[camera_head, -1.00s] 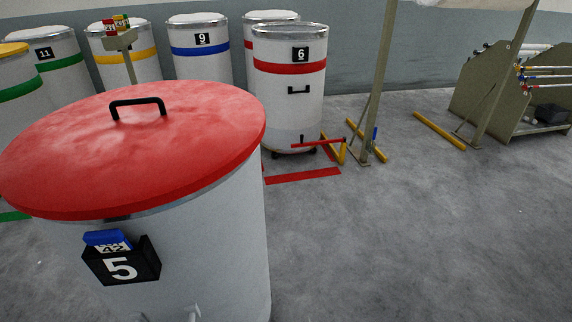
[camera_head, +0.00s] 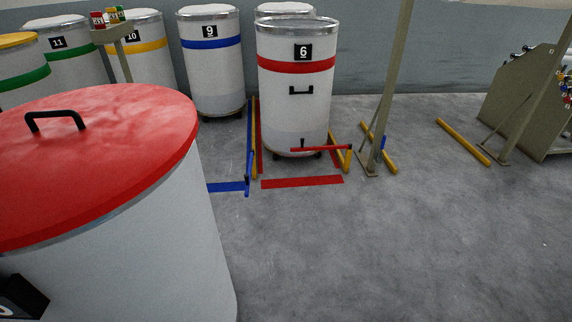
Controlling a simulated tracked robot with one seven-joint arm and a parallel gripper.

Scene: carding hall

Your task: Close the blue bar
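The blue bar (camera_head: 249,174) shows as a short, narrow blue piece at the front right corner of the bay of can 9 (camera_head: 211,62). It appears to point forward, toward me, along the side of the bay and not across its front. A blue floor stripe (camera_head: 226,187) lies in front of that bay, its left end hidden by the red-lidded can. Can 9 is white with a blue band and stands at the back of the bay. My gripper is not in view.
A large white can with a red lid (camera_head: 105,135) blocks the near left. A red bar (camera_head: 320,149) lies across the front of can 6 (camera_head: 300,95). A tan post (camera_head: 390,90) stands right of it. Grey floor (camera_head: 390,250) is clear at centre and right.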

